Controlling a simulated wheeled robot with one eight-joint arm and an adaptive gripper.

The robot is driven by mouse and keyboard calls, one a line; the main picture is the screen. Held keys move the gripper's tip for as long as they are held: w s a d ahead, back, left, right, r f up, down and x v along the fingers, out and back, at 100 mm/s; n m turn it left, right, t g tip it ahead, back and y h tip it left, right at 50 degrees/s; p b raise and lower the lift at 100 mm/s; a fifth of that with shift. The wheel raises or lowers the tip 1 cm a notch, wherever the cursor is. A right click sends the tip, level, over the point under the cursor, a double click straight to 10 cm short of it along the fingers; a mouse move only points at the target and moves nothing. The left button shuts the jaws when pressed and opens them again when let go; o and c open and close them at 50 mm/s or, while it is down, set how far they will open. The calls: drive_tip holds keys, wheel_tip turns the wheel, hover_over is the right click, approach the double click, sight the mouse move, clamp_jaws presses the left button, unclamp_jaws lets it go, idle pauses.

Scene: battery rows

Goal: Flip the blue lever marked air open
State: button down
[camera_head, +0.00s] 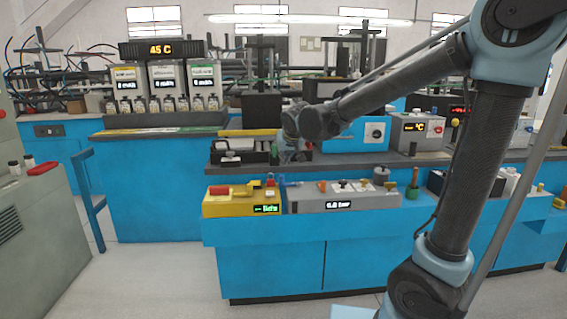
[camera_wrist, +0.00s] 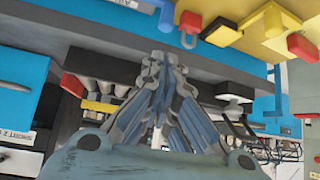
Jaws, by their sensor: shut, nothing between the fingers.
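My gripper (camera_head: 288,157) is shut and empty, above and behind the gap between a yellow box and a grey box on the blue bench. In the wrist view, its fingertips (camera_wrist: 165,60) meet at the centre. A small blue lever (camera_head: 281,182) stands between the boxes, below my gripper.
The yellow box (camera_head: 240,208) has a red block and a green display. The grey box (camera_head: 345,204) has several small knobs and a bar display. A black tray (camera_head: 240,158) lies behind on the higher shelf.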

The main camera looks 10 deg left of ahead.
drive_tip(key=shift+x, duration=4.45)
drive_tip(key=shift+s+a, duration=0.15)
drive_tip(key=shift+s, duration=0.05)
